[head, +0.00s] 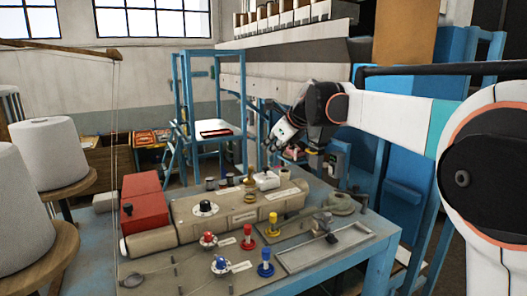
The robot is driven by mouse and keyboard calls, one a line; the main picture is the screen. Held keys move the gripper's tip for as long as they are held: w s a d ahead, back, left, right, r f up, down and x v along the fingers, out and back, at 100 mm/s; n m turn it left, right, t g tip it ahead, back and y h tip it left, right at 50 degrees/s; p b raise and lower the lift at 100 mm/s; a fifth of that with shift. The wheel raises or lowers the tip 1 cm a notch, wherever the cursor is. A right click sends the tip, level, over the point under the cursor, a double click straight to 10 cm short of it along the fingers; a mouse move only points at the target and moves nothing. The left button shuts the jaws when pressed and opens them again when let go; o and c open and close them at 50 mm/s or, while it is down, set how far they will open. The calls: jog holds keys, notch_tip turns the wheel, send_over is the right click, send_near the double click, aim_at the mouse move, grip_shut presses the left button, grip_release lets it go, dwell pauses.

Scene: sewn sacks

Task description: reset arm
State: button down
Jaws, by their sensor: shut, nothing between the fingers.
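My arm reaches in from the right edge of the head view, over the right side of a blue workbench (380,222). My gripper (272,146) is at the arm's far end, above the bench's back right part. It is shut and empty, pointing down and to the left. It looks clear of the things on the bench, though its fingertips are small in the view.
The bench holds a red box (145,203), a beige panel with a dial (205,208), several red, yellow and blue knobs, and a shallow tray (325,247). Large white thread cones (48,155) stand at left. A blue frame (186,100) stands behind.

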jog(key=shift+d+r, duration=0.15)
jog(key=shift+r, duration=0.05)
